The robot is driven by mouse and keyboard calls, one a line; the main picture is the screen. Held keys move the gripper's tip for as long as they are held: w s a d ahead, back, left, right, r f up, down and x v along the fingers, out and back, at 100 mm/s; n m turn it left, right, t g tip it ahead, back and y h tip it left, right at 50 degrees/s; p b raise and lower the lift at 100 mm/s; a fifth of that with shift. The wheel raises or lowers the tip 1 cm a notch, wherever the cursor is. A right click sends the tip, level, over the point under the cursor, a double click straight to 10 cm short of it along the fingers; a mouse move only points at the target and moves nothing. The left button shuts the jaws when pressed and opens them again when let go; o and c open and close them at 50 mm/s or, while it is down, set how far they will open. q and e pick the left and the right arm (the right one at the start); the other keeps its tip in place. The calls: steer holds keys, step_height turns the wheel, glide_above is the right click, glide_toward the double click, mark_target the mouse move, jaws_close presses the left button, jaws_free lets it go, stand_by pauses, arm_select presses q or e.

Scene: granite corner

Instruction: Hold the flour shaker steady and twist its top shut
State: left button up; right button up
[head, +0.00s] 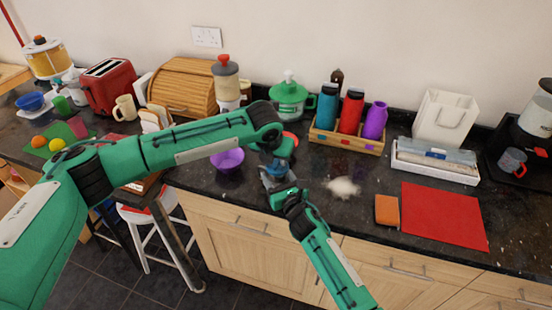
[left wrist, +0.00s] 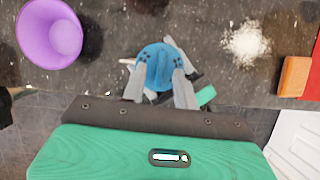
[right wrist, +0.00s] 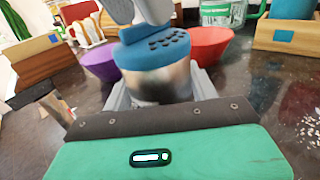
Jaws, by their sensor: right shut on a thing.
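The flour shaker (right wrist: 160,78) stands upright in the right wrist view, with a clear or metallic body and a blue top (right wrist: 155,48) pierced with holes. My right gripper (right wrist: 158,85) is shut on its body, one finger on each side. My left gripper (left wrist: 160,80) is above the shaker, its two fingers spread apart on either side of the blue top (left wrist: 158,66). Whether they touch it I cannot tell. In the head view the shaker (head: 274,180) is partly hidden by both hands, near the counter's front edge.
A purple bowl (head: 228,160) is left of the shaker and a red bowl (right wrist: 208,45) is close behind. Spilled flour (head: 343,187), an orange sponge (head: 387,210) and a red mat (head: 445,215) lie to the right. A bottle rack (head: 345,140) stands behind.

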arm_select(q)
steer(key=shift+w+f, duration=0.1)
steer(key=shift+f, duration=0.15)
jaws_close()
steer(key=shift+d, duration=0.1)
steer(key=n, duration=0.2)
steer(key=n+y, duration=0.1)
steer(key=n, duration=0.1)
steer(key=n+y, duration=0.1)
steer(key=n, duration=0.1)
steer(key=shift+d, duration=0.35)
steer(key=n+y, duration=0.1)
steer(key=n, duration=0.3)
steer(key=n+g+y, duration=0.1)
steer(key=n, duration=0.1)
steer(key=shift+w+d+n+y, duration=0.1)
steer(key=shift+d+n+y, duration=0.2)
steer(key=shift+n, duration=0.1)
steer(key=shift+w+n+g+y, duration=0.1)
steer(key=shift+n+g+y, duration=0.25)
steer(key=shift+n, duration=0.95)
steer(key=shift+w+n+g+y, duration=0.15)
steer(key=shift+n+g, duration=0.3)
steer(key=shift+n, duration=0.85)
